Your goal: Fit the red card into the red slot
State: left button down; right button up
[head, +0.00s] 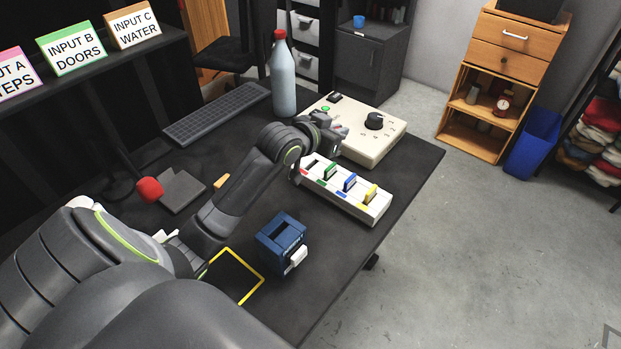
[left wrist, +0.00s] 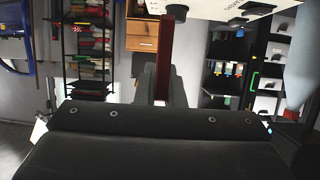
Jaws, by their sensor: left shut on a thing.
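The white slot rack (head: 345,205) lies on the dark table. Its red-marked slot (head: 311,163) at the left end looks empty. A green card (head: 329,172), a blue card (head: 350,182) and a yellow card (head: 372,193) stand in the other slots. My left gripper (head: 336,130) is above and behind the rack's left end, near the beige control box. In the left wrist view, my left gripper (left wrist: 163,90) is shut on the dark red card (left wrist: 166,50), which sticks out beyond the fingers. My right gripper is not in view.
The beige control box (head: 388,138) with a black knob stands right behind the rack. A bottle (head: 283,85) and a keyboard (head: 217,113) are further back. A blue box (head: 281,240) stands in front, near a yellow outline (head: 239,301). The table's right edge is close.

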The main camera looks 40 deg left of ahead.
pick_arm(q)
jog(key=b, duration=0.1)
send_over(315, 155)
jog(key=s+d, duration=0.2)
notch_tip(315, 155, down, 2)
jog(key=shift+n+y, duration=0.3)
jog(key=f, duration=0.5)
jog(key=f+b, duration=0.1)
jog(key=f, duration=0.1)
jog(key=shift+s+a+f, duration=0.15)
jog(key=shift+a+f, duration=0.1)
notch_tip(315, 155, down, 2)
jog(key=shift+f, duration=0.5)
